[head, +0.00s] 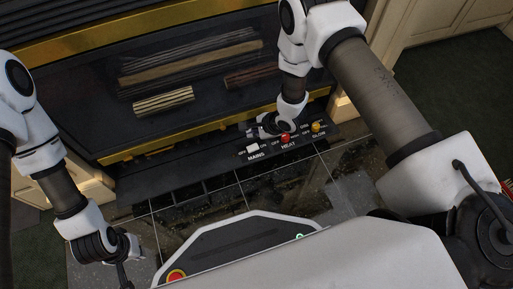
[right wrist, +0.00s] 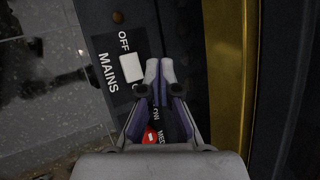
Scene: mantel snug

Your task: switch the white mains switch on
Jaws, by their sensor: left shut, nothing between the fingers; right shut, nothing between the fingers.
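The white mains switch (head: 253,148) sits on the black control strip above the word MAINS, with OFF on its left. In the right wrist view the switch (right wrist: 132,68) is a plain white block, and OFF shows at one end. I cannot tell which way it is set. My right gripper (head: 254,131) is shut and empty, just behind the switch. In the right wrist view its fingertips (right wrist: 159,70) are close beside the switch; I cannot tell if they touch. My left gripper (head: 124,272) is shut and empty, low at the left, away from the strip.
A red HEAT knob (head: 285,138) and a yellow GLOW knob (head: 317,127) are right of the switch. The red knob (right wrist: 151,137) is partly hidden by my gripper in the wrist view. The fireplace's gold trim (head: 170,143) runs behind. Dark tiles (head: 215,207) lie in front.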

